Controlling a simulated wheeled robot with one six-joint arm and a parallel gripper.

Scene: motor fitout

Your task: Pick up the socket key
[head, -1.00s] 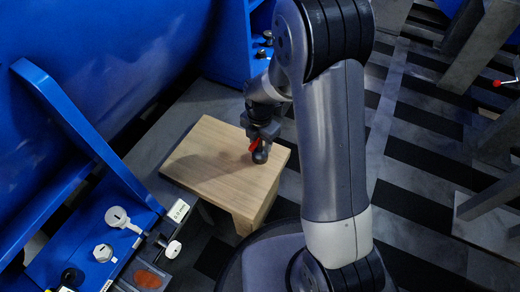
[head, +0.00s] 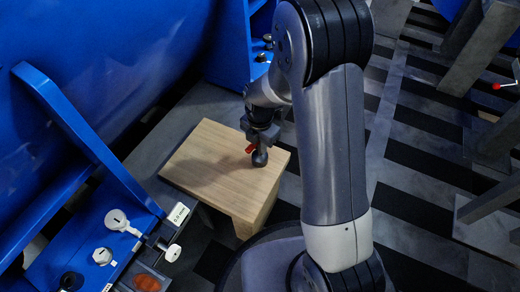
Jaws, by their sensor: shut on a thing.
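My gripper (head: 259,153) is at the end of my arm, above the right part of a wooden block-like stand. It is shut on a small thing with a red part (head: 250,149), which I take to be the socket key. Only the red part shows clearly, at the left side of the jaws; the rest is hidden by the jaws or too small to make out. I cannot tell whether the key touches the wooden top.
The wooden stand (head: 205,165) has a bare top. A blue machine frame (head: 80,135) rises at left, with white and black knobs and a white label marked 0.0 mm (head: 179,214). Grey metal legs (head: 485,45) stand at right on a striped floor.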

